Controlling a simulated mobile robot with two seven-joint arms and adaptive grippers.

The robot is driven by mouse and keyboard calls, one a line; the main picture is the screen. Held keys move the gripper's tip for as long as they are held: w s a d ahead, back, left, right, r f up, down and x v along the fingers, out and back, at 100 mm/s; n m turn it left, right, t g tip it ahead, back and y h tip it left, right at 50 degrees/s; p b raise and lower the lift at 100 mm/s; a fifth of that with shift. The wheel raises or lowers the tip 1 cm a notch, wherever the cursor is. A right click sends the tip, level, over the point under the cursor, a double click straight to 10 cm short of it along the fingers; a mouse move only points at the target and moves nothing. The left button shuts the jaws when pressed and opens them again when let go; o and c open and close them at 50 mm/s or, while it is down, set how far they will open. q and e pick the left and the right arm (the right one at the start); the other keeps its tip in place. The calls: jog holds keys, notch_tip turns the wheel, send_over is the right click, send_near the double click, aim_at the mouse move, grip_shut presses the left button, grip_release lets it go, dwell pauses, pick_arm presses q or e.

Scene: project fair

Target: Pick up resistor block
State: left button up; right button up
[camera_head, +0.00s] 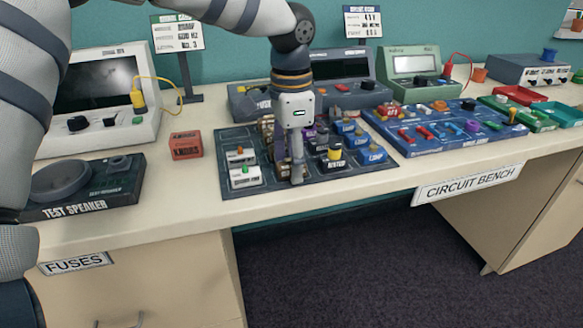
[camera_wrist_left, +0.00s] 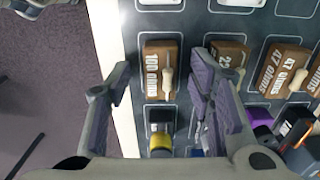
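Several brown resistor blocks stand in slots of the dark component tray (camera_head: 222,146). In the left wrist view, the block marked 100 ohms (camera_wrist_left: 152,78) lies between the spread fingers. A second brown block (camera_wrist_left: 229,54) is just right of the right finger, its marking partly covered. A block marked 47 ohms (camera_wrist_left: 281,72) is farther right. My left gripper (camera_head: 288,162) points down over the tray; it also shows in the left wrist view (camera_wrist_left: 161,82). It is open and appears to hold nothing. In the head view it hides most of the resistor blocks. My right gripper is not in view.
White blocks (camera_head: 245,176), a yellow-black block (camera_head: 334,158) and blue blocks (camera_head: 371,154) share the tray. A red box (camera_head: 186,145) and the test speaker (camera_head: 85,186) are left. A blue circuit board (camera_head: 440,128) is right. Instruments line the back.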

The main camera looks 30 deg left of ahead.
pick_arm(q)
grip_shut()
